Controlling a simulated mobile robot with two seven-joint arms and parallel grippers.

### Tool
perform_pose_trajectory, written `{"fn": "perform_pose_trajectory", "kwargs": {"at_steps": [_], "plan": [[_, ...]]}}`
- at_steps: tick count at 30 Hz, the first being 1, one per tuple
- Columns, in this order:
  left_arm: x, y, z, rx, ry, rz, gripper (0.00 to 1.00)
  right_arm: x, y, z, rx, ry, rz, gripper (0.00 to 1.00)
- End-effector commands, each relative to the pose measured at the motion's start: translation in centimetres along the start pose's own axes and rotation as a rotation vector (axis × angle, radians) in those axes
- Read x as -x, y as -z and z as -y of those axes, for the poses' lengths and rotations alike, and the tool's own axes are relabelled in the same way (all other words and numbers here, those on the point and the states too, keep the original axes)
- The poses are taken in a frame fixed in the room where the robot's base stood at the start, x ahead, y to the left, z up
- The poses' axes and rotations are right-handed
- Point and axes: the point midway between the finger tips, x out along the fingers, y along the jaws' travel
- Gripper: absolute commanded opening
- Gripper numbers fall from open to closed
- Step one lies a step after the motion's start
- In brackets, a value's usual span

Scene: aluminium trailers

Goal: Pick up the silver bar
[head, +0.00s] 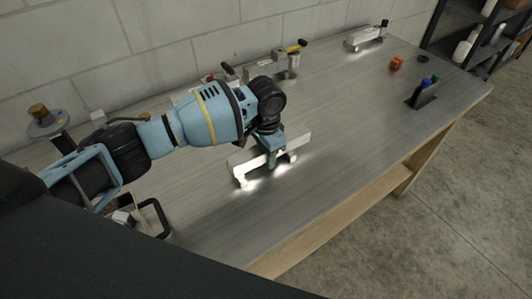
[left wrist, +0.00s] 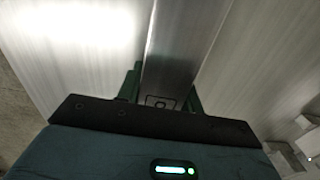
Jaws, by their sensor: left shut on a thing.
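The silver bar (head: 243,172) is a long bright bar on small feet at the middle of the metal workbench (head: 350,120). My left gripper (head: 272,160) reaches down over it, and its green fingers are shut on the bar near its middle. In the left wrist view the bar (left wrist: 183,50) runs up from between the two green fingers (left wrist: 165,88). Whether the bar touches the bench or is slightly above it I cannot tell. My right gripper is not in view.
Another silver bar-like piece (head: 364,36) stands at the back right. Clamps (head: 290,58) stand near the block wall. An orange object (head: 396,63) and a dark holder with pens (head: 422,93) lie to the right. The bench front between is clear.

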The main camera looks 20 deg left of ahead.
Motion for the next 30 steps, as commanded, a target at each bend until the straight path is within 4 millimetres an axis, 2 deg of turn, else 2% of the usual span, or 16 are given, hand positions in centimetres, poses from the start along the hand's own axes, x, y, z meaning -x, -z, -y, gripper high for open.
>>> {"fn": "perform_pose_trajectory", "kwargs": {"at_steps": [10, 24, 30], "plan": [[3.8, 0.1, 0.1, 0.0, 0.002, -0.007, 0.02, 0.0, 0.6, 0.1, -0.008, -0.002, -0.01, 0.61], [4.8, -2.5, -11.0, -0.005, 0.001, -0.007, 0.02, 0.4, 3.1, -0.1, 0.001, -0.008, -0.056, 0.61], [4.9, -3.2, -14.1, -0.002, 0.001, -0.005, 0.02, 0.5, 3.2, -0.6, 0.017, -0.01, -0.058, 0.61]]}}
